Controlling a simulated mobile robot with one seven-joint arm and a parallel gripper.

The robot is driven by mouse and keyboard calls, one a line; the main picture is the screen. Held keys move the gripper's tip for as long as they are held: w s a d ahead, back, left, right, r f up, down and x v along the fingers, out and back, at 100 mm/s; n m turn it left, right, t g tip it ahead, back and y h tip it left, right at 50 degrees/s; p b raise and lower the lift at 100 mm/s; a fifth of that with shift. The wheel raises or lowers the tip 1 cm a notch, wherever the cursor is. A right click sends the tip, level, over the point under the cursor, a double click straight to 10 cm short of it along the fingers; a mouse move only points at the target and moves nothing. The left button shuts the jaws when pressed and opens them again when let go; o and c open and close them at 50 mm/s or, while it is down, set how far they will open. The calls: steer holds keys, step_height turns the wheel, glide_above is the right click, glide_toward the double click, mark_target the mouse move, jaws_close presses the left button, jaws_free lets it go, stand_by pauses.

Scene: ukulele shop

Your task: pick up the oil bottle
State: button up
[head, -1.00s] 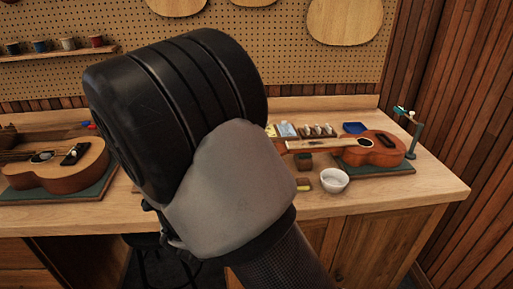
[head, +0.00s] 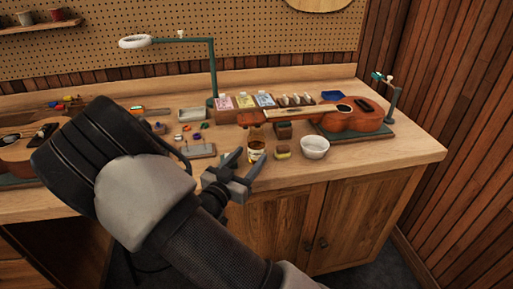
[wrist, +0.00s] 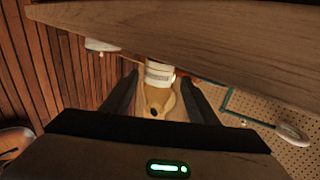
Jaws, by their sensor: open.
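The oil bottle (head: 256,146) is a small amber bottle with a pale label. It stands upright near the front edge of the workbench in the head view. My gripper (head: 246,168) is open and empty, just in front and to the left of the bottle, with its fingers pointing toward it. In the wrist view, which is turned over, the bottle's pale label (wrist: 158,73) shows between the two finger tips of my gripper (wrist: 158,84). I cannot tell whether the bottle is within the fingers' reach or still beyond the tips.
A yellow-and-brown sponge (head: 283,152) and a white bowl (head: 315,147) stand right of the bottle. A dark small box (head: 284,130) and a ukulele (head: 345,117) lie behind. A tray (head: 197,150) is to the left. The bench front edge (head: 330,174) is close below.

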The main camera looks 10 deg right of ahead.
mark_target(253, 152)
steer(key=x, duration=0.5)
steer(key=shift+w+d+f, duration=0.1)
steer(key=shift+w+d, duration=0.05)
steer(key=shift+w, duration=0.2)
steer(key=c, duration=0.9)
steer(key=shift+c, duration=0.2)
